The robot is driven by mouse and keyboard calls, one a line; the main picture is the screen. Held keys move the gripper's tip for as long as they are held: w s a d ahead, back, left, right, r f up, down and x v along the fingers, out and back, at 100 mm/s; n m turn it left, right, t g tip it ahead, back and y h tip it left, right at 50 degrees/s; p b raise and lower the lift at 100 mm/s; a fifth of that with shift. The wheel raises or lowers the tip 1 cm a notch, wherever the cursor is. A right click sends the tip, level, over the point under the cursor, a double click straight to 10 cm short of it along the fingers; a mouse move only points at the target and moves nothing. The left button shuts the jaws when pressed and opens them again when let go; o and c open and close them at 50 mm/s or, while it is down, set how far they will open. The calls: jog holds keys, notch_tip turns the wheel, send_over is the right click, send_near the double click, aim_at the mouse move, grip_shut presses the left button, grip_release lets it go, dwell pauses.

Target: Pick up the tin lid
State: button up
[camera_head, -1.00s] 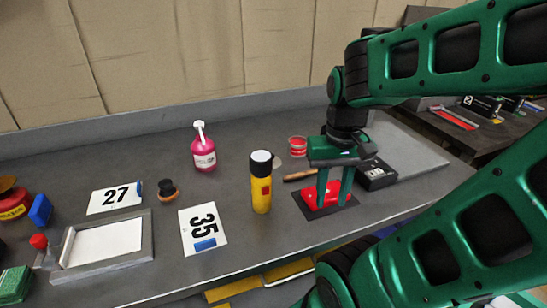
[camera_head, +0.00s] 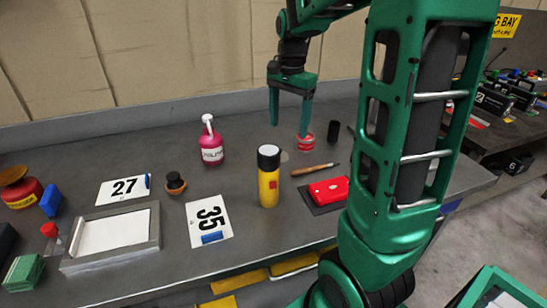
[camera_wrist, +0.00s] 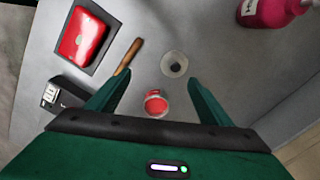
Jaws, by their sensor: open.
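A small round pale disc with a dark centre, which looks like the tin lid, lies flat on the bench; in the wrist view the tin lid (camera_wrist: 174,63) is just beyond my fingertips, right of centre. In the head view the tin lid (camera_head: 284,157) is partly hidden behind the yellow torch. A red tin (camera_head: 306,143) stands behind it; in the wrist view the red tin (camera_wrist: 156,104) shows between my fingers. My gripper (camera_head: 290,127) is open and empty, pointing down above the bench near the tin; its fingers also show in the wrist view (camera_wrist: 158,80).
A yellow torch (camera_head: 268,183) stands in front of the lid. A wooden-handled tool (camera_head: 315,169) and a red case (camera_head: 330,191) on a dark mat lie to the right. A pink bottle (camera_head: 211,145) stands left.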

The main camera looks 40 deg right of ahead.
jog(key=shift+m, duration=0.8)
jog(key=w+f, duration=0.1)
jog(key=f, duration=0.1)
jog(key=w+f, duration=0.3)
jog(key=shift+f, duration=0.3)
jog(key=shift+a+f, duration=0.2)
jog(key=shift+f, duration=1.2)
jog(key=shift+a+f, duration=0.15)
jog(key=shift+f, duration=1.2)
jog(key=c, duration=1.1)
